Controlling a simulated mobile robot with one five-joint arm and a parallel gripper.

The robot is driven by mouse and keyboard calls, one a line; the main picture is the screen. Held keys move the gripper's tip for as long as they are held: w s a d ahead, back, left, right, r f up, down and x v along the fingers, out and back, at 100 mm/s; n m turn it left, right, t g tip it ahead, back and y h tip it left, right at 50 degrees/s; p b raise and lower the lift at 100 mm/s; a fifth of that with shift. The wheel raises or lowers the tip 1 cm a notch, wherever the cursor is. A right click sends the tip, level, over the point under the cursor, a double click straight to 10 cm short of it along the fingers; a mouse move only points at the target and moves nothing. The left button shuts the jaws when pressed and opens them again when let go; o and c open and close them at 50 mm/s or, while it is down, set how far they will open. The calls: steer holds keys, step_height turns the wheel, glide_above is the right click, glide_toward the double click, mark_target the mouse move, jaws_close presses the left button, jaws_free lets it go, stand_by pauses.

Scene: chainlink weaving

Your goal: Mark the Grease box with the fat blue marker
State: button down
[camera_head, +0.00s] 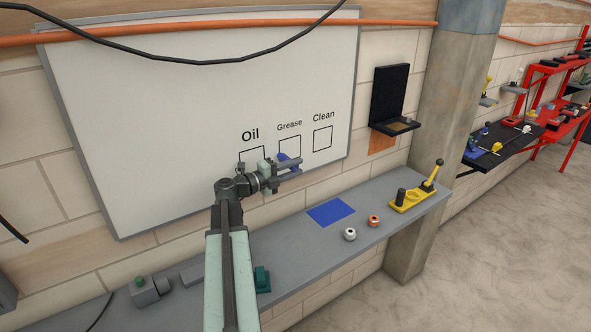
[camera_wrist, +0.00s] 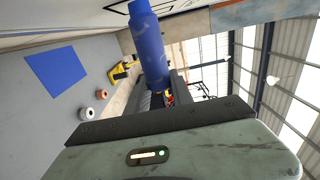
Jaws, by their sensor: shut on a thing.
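The whiteboard (camera_head: 140,120) on the wall has three outlined boxes labelled Oil, Grease and Clean. The Grease box (camera_head: 290,140) is the middle one, and its lower part is partly covered by my gripper and the marker. My gripper (camera_head: 290,165) is shut on the fat blue marker (camera_wrist: 161,55) in front of the board at that box. In the wrist view the marker reaches up toward the board's edge (camera_wrist: 60,35). I cannot tell whether its tip touches the board. No blue mark shows in the visible part of the Grease box.
A grey shelf (camera_head: 310,238) runs below the board. On it are a blue mat (camera_head: 331,212), a white roll (camera_head: 349,234), an orange roll (camera_head: 374,221) and a yellow lever tool (camera_head: 415,198). A black wall unit (camera_head: 389,98) hangs right of the board, beside a pillar (camera_head: 440,140).

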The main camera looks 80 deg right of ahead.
steer(key=shift+w+d, duration=0.2)
steer(key=shift+x, duration=0.8)
steer(key=x, duration=0.8)
steer(key=shift+s+d, duration=0.2)
steer(key=shift+s, duration=0.05)
stand_by(1.0)
